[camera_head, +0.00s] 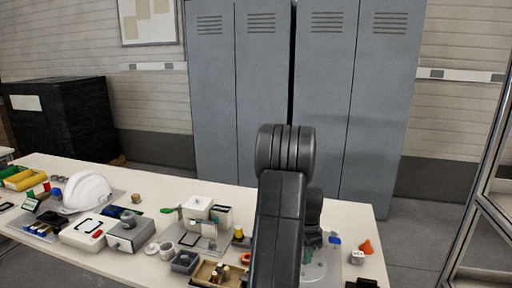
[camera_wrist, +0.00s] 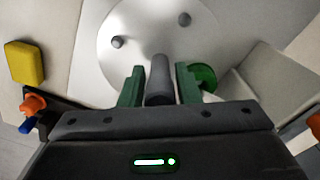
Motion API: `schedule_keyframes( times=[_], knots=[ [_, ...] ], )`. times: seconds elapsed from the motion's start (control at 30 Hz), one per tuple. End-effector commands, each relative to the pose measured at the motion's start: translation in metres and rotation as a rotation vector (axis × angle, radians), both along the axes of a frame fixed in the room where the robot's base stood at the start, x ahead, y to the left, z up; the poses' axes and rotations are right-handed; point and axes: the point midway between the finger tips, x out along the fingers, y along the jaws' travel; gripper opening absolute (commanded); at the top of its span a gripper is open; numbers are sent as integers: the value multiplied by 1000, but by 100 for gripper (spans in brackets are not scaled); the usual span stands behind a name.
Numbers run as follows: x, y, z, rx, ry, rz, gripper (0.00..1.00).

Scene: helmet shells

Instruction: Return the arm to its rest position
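My arm rises dark in the middle of the head view, and its lower part hides the fingers there. In the wrist view my gripper (camera_wrist: 160,75) has its two green fingers apart. A dark upright cylinder (camera_wrist: 160,82) shows between them, with a visible gap on each side. I cannot tell whether it stands within the fingers' reach or beyond. Behind it is a pale round plate (camera_wrist: 150,25) with small dark pegs. No object is clearly held.
A yellow block (camera_wrist: 24,62) and a green round thing (camera_wrist: 206,76) show in the wrist view. Grey lockers (camera_head: 240,100) stand behind.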

Motion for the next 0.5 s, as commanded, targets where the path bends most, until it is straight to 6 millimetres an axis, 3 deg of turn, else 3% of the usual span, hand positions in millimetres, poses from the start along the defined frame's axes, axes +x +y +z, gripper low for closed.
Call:
schedule_keyframes(
  times=[0.5],
  knots=[
    [0, 0, 1, 0, 1, 420, 30]
  ],
)
